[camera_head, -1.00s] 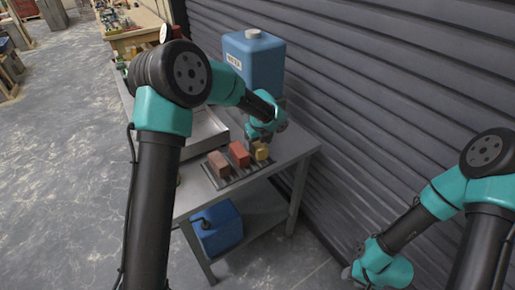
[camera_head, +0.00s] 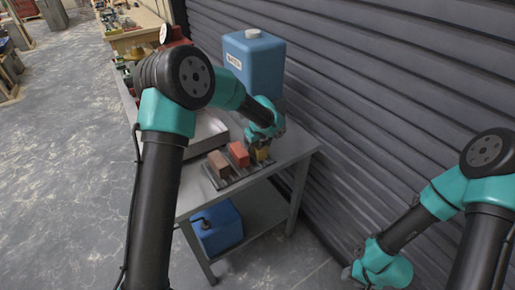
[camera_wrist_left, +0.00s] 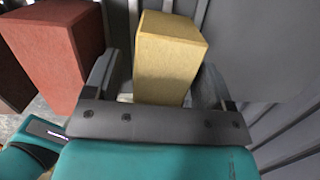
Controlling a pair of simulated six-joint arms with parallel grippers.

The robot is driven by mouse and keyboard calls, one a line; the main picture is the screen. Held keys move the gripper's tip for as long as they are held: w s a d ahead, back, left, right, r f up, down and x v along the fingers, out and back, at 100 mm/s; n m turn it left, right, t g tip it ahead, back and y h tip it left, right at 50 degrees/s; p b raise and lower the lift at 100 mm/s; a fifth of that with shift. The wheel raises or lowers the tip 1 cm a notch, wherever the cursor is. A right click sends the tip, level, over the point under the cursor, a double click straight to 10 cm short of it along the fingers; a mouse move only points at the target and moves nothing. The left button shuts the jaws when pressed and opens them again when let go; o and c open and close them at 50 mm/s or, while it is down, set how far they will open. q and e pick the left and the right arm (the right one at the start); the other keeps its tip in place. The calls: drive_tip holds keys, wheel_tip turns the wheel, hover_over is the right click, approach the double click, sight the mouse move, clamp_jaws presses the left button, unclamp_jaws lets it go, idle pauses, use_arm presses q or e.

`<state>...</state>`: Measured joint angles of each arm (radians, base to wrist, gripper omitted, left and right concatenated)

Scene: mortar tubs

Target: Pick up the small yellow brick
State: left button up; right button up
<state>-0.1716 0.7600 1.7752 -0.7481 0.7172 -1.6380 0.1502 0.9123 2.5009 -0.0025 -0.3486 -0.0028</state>
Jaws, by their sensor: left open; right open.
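The small yellow brick (camera_head: 261,154) stands at the right end of a row of bricks on a dark rack on the table. It also shows in the left wrist view (camera_wrist_left: 168,55), between the two fingers of my left gripper (camera_wrist_left: 160,85). My left gripper (camera_head: 262,145) is open around the brick, one finger on each side; I cannot tell whether the fingers touch it. It partly hides the brick in the head view. My right gripper (camera_head: 362,276) is open at the lower right, away from the table and only partly visible.
A red brick (camera_head: 239,154) stands close left of the yellow one, and it shows beside the left finger in the wrist view (camera_wrist_left: 58,50). A brown brick (camera_head: 218,163) is further left. A blue water container (camera_head: 254,62) stands behind. A grey tub (camera_head: 208,130) is at the left.

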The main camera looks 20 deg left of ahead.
use_arm(q)
drive_tip(key=shift+f, duration=0.15)
idle(0.3)
drive_tip(key=shift+c, duration=0.2)
drive_tip(key=c, duration=1.2)
